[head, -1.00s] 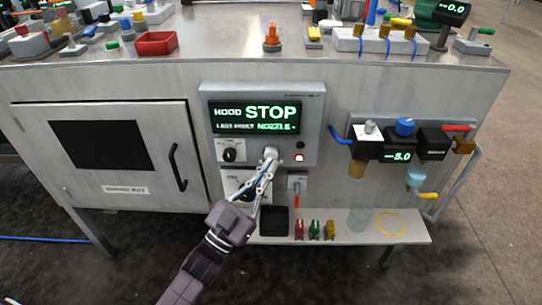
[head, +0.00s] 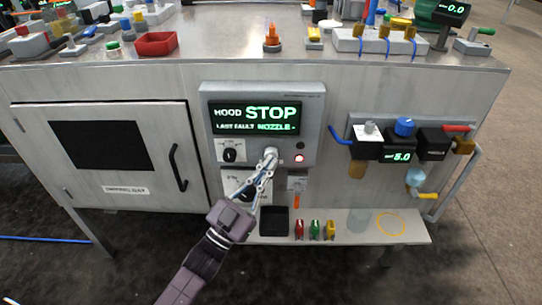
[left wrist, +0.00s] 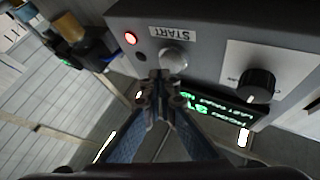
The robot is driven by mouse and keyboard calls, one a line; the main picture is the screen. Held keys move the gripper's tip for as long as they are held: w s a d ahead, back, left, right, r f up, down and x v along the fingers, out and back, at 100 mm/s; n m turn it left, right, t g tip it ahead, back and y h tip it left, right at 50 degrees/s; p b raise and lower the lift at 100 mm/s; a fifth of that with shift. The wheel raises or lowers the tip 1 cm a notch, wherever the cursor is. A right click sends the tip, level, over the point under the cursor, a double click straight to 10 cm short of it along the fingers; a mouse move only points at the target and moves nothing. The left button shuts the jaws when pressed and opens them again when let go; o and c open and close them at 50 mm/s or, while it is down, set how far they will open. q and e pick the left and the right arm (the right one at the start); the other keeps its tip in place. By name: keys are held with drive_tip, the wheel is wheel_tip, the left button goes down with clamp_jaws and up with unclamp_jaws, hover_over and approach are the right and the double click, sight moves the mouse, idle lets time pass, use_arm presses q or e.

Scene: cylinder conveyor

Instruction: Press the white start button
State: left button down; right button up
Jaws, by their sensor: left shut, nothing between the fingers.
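The white start button (left wrist: 173,60) is a round knob on the grey control panel (left wrist: 205,25), beside a START label (left wrist: 172,34) in the left wrist view. In the head view the button (head: 270,152) sits below the green display, partly hidden by my gripper. My left gripper (left wrist: 160,80) is shut and empty, its tips right at the button's edge in the left wrist view; I cannot tell whether they touch. It also shows in the head view (head: 267,164). My right gripper is not in view.
A red lit lamp (head: 299,158) is right of the button. A black rotary knob (head: 230,155) is to its left. Below is a shelf (head: 345,238) with a black tray (head: 274,221) and small coloured items. Regulators (head: 404,128) are mounted at the right.

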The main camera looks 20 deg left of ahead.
use_arm(q)
drive_tip(key=shift+w+a, duration=0.1)
drive_tip(key=shift+w, duration=0.4)
idle(0.7)
drive_tip(key=shift+s, duration=0.15)
drive_tip(key=shift+s+d+p, duration=0.25)
drive_tip(key=shift+s+p, duration=0.15)
drive_tip(key=shift+s, duration=0.35)
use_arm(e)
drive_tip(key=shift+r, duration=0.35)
use_arm(q)
drive_tip(key=shift+s+d+p, duration=0.25)
drive_tip(key=shift+s+p, duration=0.05)
drive_tip(key=shift+s, duration=0.5)
drive_tip(key=shift+s+d+p, duration=0.2)
drive_tip(key=shift+s+p, duration=0.15)
drive_tip(key=shift+s, duration=0.45)
drive_tip(key=shift+s+d+p, duration=0.25)
drive_tip(key=shift+s+p, duration=0.05)
drive_tip(key=shift+s, duration=0.5)
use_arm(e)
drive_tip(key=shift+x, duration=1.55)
use_arm(q)
drive_tip(key=shift+w+f, duration=0.1)
